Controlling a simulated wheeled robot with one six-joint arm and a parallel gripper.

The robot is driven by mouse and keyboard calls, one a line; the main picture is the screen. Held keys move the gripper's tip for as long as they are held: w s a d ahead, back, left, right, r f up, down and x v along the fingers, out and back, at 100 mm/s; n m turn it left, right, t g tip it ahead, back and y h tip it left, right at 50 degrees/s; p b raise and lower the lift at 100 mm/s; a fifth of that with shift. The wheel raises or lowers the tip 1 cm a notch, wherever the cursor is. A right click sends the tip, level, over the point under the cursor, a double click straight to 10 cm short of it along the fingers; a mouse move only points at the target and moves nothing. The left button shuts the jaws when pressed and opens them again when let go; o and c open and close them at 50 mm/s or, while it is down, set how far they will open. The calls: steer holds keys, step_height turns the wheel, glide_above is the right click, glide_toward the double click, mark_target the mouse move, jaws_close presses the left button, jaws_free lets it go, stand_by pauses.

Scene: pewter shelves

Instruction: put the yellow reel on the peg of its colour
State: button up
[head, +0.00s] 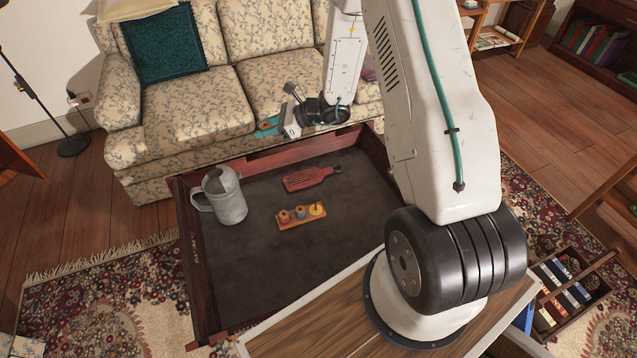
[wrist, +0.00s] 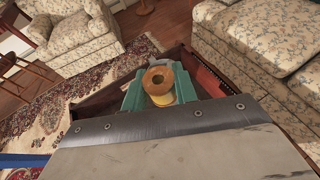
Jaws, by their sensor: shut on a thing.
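My gripper (wrist: 160,92) has teal fingers and is shut on the yellow reel (wrist: 154,76), which shows a tan ring with a centre hole and yellow beside it. In the head view my gripper (head: 267,127) is held up past the table's far side, in front of the sofa, with the reel small between the fingers. The wooden peg board (head: 291,226) lies on the dark table top, well below and apart from my gripper. Its right place has a yellow disc (head: 317,210) with a bare upright peg. The left and middle pegs carry tan-ended reels (head: 284,216).
A grey watering can (head: 229,198) stands at the table's left. A red paddle-shaped object (head: 308,178) lies behind the peg board. The table (head: 250,278) has a raised wooden rim; its front area is clear. The flowered sofa (head: 195,100) stands behind.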

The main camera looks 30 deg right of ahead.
steer(key=shift+m+t+h, duration=0.4)
steer(key=shift+m+t, duration=0.2)
steer(key=shift+t, duration=0.1)
steer(key=s+d+f, duration=0.3)
steer(key=f, duration=0.6)
steer(key=s+d+f, duration=0.3)
steer(key=d+f, duration=0.1)
steer(key=f, duration=0.5)
steer(key=s+d+f, duration=0.3)
steer(key=f, duration=0.6)
steer(key=shift+d, duration=0.25)
steer(key=shift+f, duration=0.1)
steer(key=shift+f, duration=2.15)
steer(key=shift+f, duration=1.5)
steer(key=o, duration=1)
